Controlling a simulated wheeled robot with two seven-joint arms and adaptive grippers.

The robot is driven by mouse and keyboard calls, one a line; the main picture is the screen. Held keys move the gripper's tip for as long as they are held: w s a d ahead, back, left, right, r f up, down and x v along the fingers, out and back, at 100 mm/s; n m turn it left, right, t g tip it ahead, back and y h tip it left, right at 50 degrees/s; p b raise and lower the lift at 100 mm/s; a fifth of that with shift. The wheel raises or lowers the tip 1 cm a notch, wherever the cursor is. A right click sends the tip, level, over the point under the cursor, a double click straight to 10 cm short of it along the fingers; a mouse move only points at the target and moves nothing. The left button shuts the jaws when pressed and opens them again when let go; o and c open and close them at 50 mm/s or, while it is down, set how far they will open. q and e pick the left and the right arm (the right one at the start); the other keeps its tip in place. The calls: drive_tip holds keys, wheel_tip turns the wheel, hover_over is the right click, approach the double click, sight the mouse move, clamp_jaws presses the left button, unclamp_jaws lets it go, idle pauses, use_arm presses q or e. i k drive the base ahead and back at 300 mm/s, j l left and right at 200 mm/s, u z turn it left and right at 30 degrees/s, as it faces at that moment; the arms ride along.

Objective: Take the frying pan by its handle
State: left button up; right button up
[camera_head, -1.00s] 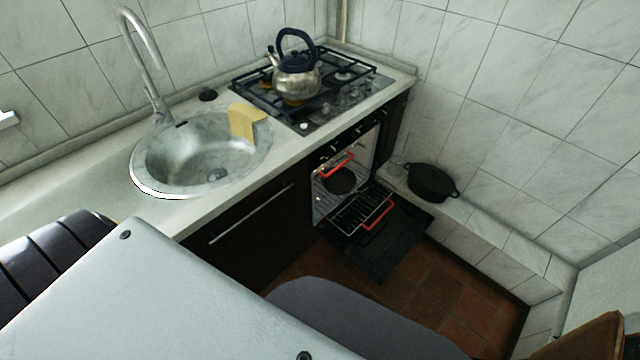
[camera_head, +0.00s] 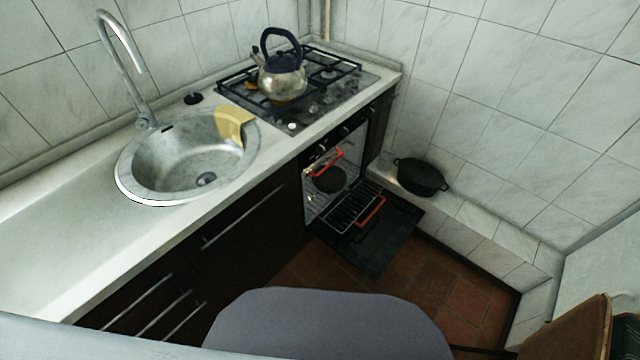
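A dark round pan (camera_head: 330,179) shows inside the open oven (camera_head: 336,172), low under the stove. A red-orange bar (camera_head: 323,163) runs just above it; I cannot tell whether it is the pan's handle. A second red piece (camera_head: 371,212) lies at the edge of the wire rack (camera_head: 350,207) over the lowered oven door (camera_head: 385,245). A black two-handled pot (camera_head: 421,177) stands on the tiled ledge to the right of the oven. Neither of my grippers is in view.
A kettle (camera_head: 281,75) stands on the gas stove (camera_head: 330,92). A round sink (camera_head: 135,183) with a yellow cloth (camera_head: 233,124) lies left of it. The lowered door juts over the tiled floor (camera_head: 432,284). A brown chair (camera_head: 572,330) stands at lower right.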

sight(333, 179)
drive_tip(key=i+z, duration=0.2)
drive_tip(key=z, duration=0.25)
drive_tip(key=i+j+z, duration=0.1)
drive_tip(key=z, duration=0.35)
drive_tip(key=i+j, duration=0.05)
drive_tip(key=i, duration=0.05)
